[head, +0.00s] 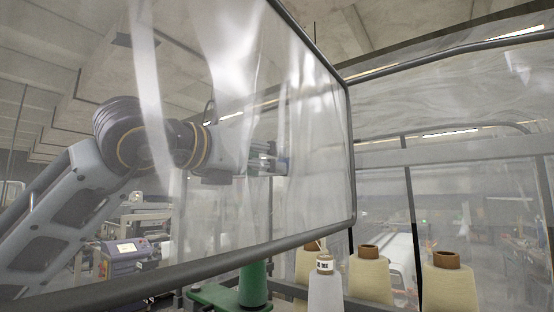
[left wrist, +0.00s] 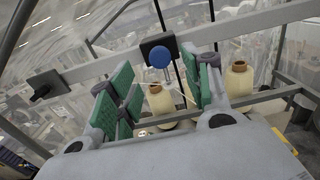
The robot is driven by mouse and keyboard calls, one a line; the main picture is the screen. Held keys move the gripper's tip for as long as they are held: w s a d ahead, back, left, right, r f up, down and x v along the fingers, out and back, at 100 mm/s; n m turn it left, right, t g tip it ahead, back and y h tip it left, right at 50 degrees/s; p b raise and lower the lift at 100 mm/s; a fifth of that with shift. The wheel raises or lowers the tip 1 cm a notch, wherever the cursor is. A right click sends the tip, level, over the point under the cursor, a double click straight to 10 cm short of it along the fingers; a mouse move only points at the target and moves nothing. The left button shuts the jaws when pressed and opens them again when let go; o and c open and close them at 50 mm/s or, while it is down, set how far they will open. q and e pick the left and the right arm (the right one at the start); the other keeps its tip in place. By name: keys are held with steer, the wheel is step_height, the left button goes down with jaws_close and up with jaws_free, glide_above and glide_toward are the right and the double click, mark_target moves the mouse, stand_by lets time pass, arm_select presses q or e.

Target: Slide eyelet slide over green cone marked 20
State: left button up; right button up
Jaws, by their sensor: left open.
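My left gripper (head: 268,164) is raised at the end of the arm and shows behind a clear sheet in the head view. In the left wrist view its green-padded fingers (left wrist: 160,76) are open. A black block with a round blue knob (left wrist: 160,57), which looks like the eyelet slide, sits on a grey rail (left wrist: 105,70). The knob appears between the fingers; I cannot tell whether they touch it. A green cone-shaped piece (head: 253,284) stands low in the head view, partly cut off by the frame. No number 20 is readable. My right gripper is not in view.
The clear sheet in a dark frame (head: 352,150) fills much of the head view. Cream yarn cones (head: 370,278) (head: 445,283) and a smaller white one (head: 324,290) stand at the lower right. Another black block (left wrist: 48,86) sits farther left on the rail.

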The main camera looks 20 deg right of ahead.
arm_select(q)
steer(key=p+x, duration=0.1)
steer(key=x, duration=0.4)
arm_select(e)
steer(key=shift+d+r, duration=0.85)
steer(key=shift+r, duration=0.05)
arm_select(q)
jaws_close()
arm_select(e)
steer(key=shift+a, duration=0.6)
